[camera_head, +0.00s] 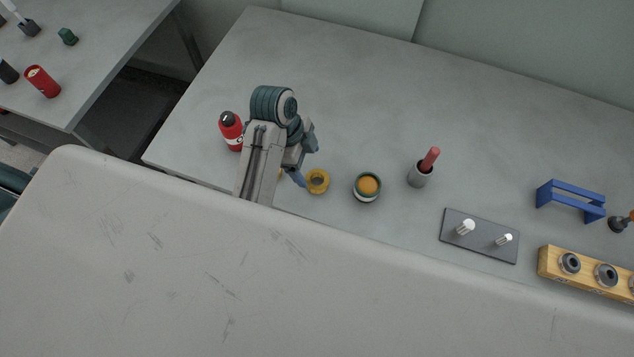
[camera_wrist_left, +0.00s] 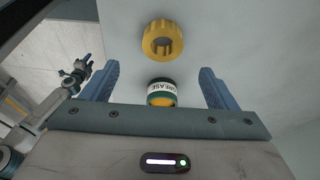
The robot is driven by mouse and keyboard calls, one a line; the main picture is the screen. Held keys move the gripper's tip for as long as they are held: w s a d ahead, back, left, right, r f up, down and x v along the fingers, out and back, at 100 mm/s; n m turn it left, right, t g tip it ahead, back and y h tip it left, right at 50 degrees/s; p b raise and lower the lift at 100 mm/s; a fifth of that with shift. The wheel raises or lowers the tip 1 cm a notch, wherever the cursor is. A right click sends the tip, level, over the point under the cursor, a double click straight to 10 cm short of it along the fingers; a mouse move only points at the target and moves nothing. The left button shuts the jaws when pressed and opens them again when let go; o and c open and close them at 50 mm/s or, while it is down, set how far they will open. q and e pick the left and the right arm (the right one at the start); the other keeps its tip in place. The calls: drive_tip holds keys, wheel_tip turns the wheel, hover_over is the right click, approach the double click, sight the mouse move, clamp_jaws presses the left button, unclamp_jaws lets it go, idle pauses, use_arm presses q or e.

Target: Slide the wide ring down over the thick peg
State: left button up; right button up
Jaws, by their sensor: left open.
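The yellow wide ring (camera_head: 318,190) lies flat on the grey table beside my left gripper (camera_head: 298,179). In the left wrist view, the ring (camera_wrist_left: 149,40) shows ahead of the open, empty fingers of my left gripper (camera_wrist_left: 158,85). The thick peg (camera_head: 465,227) stands upright and bare on a dark plate (camera_head: 482,248), with a thinner peg (camera_head: 504,239) to its right. The left arm hides part of its own fingers in the head view. An arm with a small blue-tipped gripper (camera_wrist_left: 86,62), probably my right one, shows in the wrist view; its jaws are too small to judge.
A grease tin (camera_head: 367,198) stands right of the ring. A grey cup with a red handle (camera_head: 420,178), a blue stand (camera_head: 570,200) and a wooden block with sockets (camera_head: 552,264) are further right. A red bottle (camera_head: 230,131) stands by my left arm. The table's back is clear.

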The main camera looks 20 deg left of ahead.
sight(320, 184)
use_arm(q)
drive_tip(key=p+x, duration=0.1)
drive_tip(key=x, duration=0.1)
drive_tip(key=shift+w+d+f, duration=0.1)
drive_tip(key=shift+d+f, duration=0.05)
drive_tip(key=shift+f, duration=0.15)
drive_tip(key=shift+d+f+p, duration=0.15)
drive_tip(key=shift+f+p, duration=0.5)
drive_tip(key=p+x, duration=0.1)
drive_tip(key=x, duration=0.2)
drive_tip(key=shift+f, duration=0.2)
drive_tip(key=shift+w+f, duration=0.1)
drive_tip(key=shift+f, duration=0.3)
drive_tip(key=shift+c, duration=0.4)
drive_tip(key=c, duration=1.1)
